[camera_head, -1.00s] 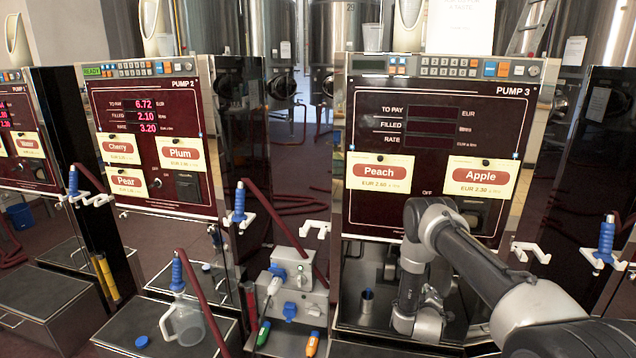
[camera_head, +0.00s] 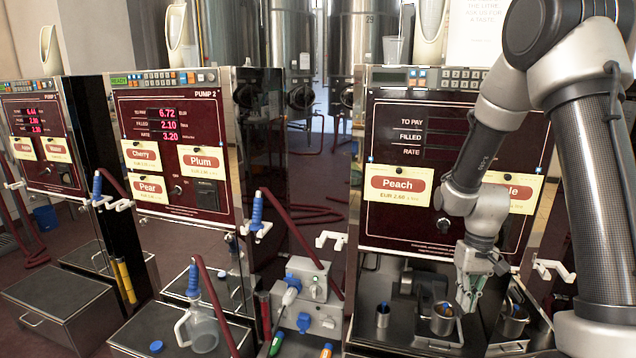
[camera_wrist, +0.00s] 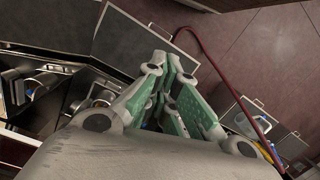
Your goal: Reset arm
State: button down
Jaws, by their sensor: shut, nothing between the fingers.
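My gripper (camera_head: 468,292) is shut and empty. In the head view it points down in front of the right-hand pump (camera_head: 403,170), labelled PUMP 3 earlier, above the steel tray at its foot. In the wrist view its green-padded fingers (camera_wrist: 180,85) stand close together, with nothing seen between them. My arm covers the right part of that pump's panel, including part of a yellow label.
Steel cups stand in the pump's bay: a small one (camera_head: 383,315), a middle one (camera_head: 442,319) near my gripper, and one at right (camera_head: 513,320). Pump 2 (camera_head: 185,155) stands left. A clear jug (camera_head: 203,330) with a blue nozzle stands on its box. A socket block (camera_head: 309,318) sits between.

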jog(key=s+r+t, duration=0.3)
jog(key=s+r, duration=0.6)
jog(key=r, duration=0.4)
jog(key=s+r+t, duration=0.3)
jog(key=s+r, duration=0.6)
jog(key=r, duration=0.4)
jog(key=shift+d+h, duration=0.4)
jog(key=shift+d, duration=0.05)
